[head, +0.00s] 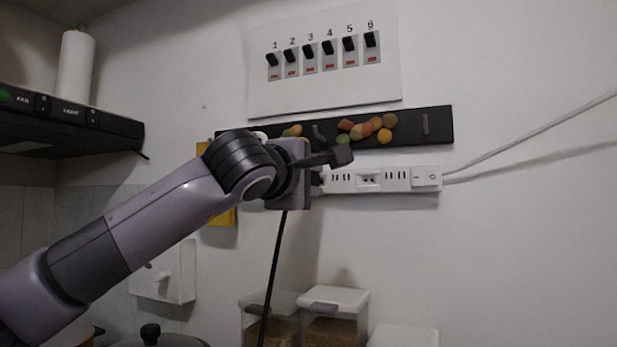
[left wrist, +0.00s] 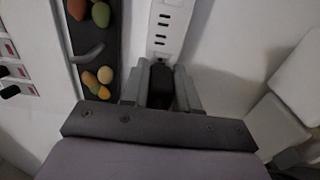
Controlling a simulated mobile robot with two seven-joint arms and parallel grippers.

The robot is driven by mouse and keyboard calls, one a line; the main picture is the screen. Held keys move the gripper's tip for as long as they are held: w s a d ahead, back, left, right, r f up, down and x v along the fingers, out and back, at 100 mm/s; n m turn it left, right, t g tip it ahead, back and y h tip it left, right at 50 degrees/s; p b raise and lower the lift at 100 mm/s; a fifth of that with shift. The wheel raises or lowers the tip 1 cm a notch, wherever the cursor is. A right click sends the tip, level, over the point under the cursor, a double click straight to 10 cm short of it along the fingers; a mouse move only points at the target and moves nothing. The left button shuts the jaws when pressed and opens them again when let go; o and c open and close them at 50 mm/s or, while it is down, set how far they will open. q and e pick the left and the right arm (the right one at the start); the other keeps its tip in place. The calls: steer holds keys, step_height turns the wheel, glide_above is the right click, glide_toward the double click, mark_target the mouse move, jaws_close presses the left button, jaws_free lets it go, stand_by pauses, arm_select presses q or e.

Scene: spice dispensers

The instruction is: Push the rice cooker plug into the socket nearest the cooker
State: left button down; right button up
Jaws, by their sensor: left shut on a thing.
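My left gripper (head: 318,180) is at the left end of the white power strip (head: 398,181) on the wall. In the left wrist view its two grey fingers (left wrist: 160,90) are shut on the black plug (left wrist: 160,84). The plug's front is at the near end of the strip (left wrist: 172,28); whether its prongs are in a socket is hidden. A black cord (head: 271,275) hangs down below the gripper. A rounded grey lid with a black knob (head: 151,334) at the bottom left may be the cooker; most of it is cut off. My right gripper is out of view.
A dark magnetic bar (head: 436,125) with food-shaped magnets runs just above the strip. A panel with several numbered switches (head: 325,85) is higher up. Clear containers with pale lids (head: 335,298) stand below. A white cable (head: 530,136) leaves the strip's right end.

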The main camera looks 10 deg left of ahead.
arm_select(q)
steer(key=shift+w+d, duration=0.1)
steer(key=shift+w, duration=0.35)
steer(key=shift+s, duration=0.35)
steer(key=shift+s+a+b, duration=0.2)
steer(key=shift+s+b, duration=0.15)
steer(key=shift+b, duration=0.05)
stand_by(0.5)
steer(key=shift+w+d+p, duration=0.15)
steer(key=shift+w+p, duration=0.25)
steer(key=shift+w, duration=0.35)
stand_by(0.4)
steer(key=c, duration=0.8)
jaws_free()
steer(key=shift+w, duration=0.1)
